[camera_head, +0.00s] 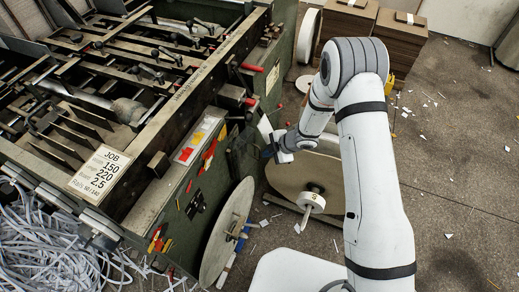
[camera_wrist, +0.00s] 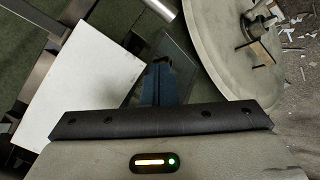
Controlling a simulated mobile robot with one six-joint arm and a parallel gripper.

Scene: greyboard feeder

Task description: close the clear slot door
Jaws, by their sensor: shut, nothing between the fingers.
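The clear slot door shows in the wrist view as a thin see-through pane (camera_wrist: 187,72) beside and behind my fingers. Its hinge and how far it stands open are hard to make out. My gripper (camera_wrist: 160,65) is shut and empty, its dark blue fingers together in front of the pane. I cannot tell whether they touch it. In the head view my gripper (camera_head: 267,152) is at the green machine's (camera_head: 215,185) right side, where the clear door is too faint to tell apart.
A white panel (camera_wrist: 85,85) stands left of my fingers in the wrist view. A large grey disc (camera_wrist: 235,50) is at right. In the head view, a disc on a spindle (camera_head: 312,201) and a wheel (camera_head: 222,245) stand close below my gripper. Paper scraps litter the floor.

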